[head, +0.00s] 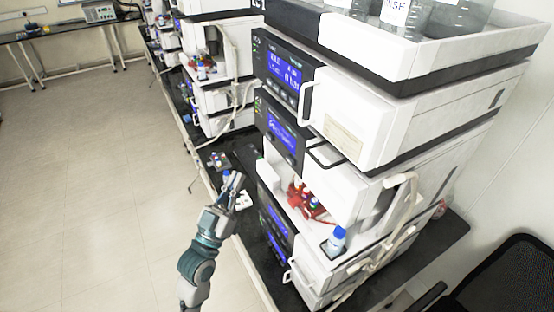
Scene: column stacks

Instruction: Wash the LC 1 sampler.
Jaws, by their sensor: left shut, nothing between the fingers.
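A tall column stack of white modules with dark front panels and blue screens stands on the right; a label at its top edge (258,4) is cut off. An upper module (285,70) and the one below it (283,130) have lit screens. Lower down, an open bay (310,200) holds red parts and small vials; I cannot tell for certain which module is the sampler. My left gripper (236,182) is shut and empty, left of the stack, over the bench edge. My right gripper is not in view.
Glass bottles (405,12) stand in a white tray on top. Small items (219,160) lie on the black bench near my left gripper. More stacks (215,70) line the bench behind. A black chair (515,275) is at lower right. The floor (90,180) at left is clear.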

